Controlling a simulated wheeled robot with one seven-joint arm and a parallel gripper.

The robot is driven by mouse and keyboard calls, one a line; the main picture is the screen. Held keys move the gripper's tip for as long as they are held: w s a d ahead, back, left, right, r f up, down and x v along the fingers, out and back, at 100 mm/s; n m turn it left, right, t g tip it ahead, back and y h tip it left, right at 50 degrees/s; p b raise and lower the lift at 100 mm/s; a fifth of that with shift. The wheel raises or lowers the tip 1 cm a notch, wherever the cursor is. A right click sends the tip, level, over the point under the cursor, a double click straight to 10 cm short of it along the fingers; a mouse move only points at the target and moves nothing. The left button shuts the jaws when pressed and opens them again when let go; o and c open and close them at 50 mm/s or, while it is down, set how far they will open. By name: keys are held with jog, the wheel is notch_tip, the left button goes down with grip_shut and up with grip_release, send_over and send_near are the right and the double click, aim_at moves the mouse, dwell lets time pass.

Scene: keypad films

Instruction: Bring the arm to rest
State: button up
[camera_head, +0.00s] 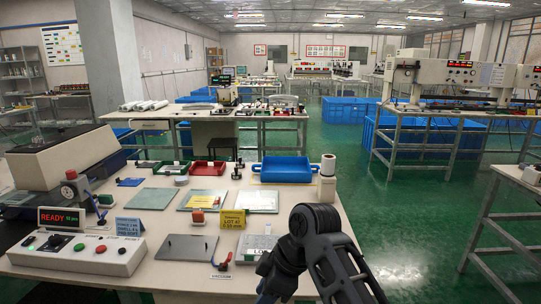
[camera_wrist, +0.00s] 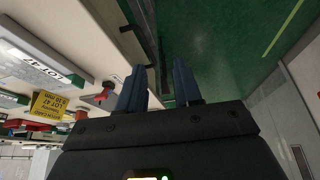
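My arm reaches in at the lower right of the head view, over the near right corner of the workbench (camera_head: 165,278). My gripper shows in the wrist view (camera_wrist: 159,68), with two dark blue fingers apart and nothing between them. Green floor and the bench's edge show beyond the fingers. In the head view the gripper end is dark and partly hidden by my own arm, so its fingers cannot be made out there. A control box (camera_head: 85,256) with coloured buttons and a READY display (camera_head: 62,217) stand at the bench's left.
On the bench lie a grey plate (camera_head: 187,247), a red-handled lever (camera_head: 222,262), a yellow LOT 47 card (camera_head: 233,219), a blue card (camera_head: 128,227) and a blue tray (camera_head: 287,172). A white roll (camera_head: 328,167) stands at the right edge. Green floor (camera_head: 420,225) right of the bench is clear.

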jog(key=s+d+f+m+t+y, duration=0.15)
jog(key=s+f+m+t, duration=0.35)
jog(key=s+f, duration=0.6)
jog(key=s+d+f+m+t+h, duration=0.2)
jog(key=s+d+f+m+t, duration=0.15)
jog(key=s+d+m, duration=0.55)
jog(key=s+d+r+t+h, duration=0.1)
jog(key=s+d+r, duration=0.15)
jog(key=s, duration=0.35)
jog(key=s+d+r+m+t+h, duration=0.1)
jog(key=s+d+r, duration=0.15)
jog(key=s, duration=0.25)
jog(key=s+d+r+t+h, duration=0.1)
jog(key=s+d+r, duration=0.15)
jog(key=s, duration=0.35)
jog(key=s+d+r+t, duration=0.1)
jog(key=s+d+r, duration=0.1)
jog(key=s+r, duration=0.2)
jog(key=s+d+r+m+t+h, duration=0.1)
jog(key=s+r, duration=0.3)
jog(key=r, duration=0.4)
jog(key=shift+d+r+m+t, duration=0.3)
jog(key=shift+d+r+t, duration=0.05)
jog(key=shift+d, duration=0.5)
jog(key=shift+h, duration=0.25)
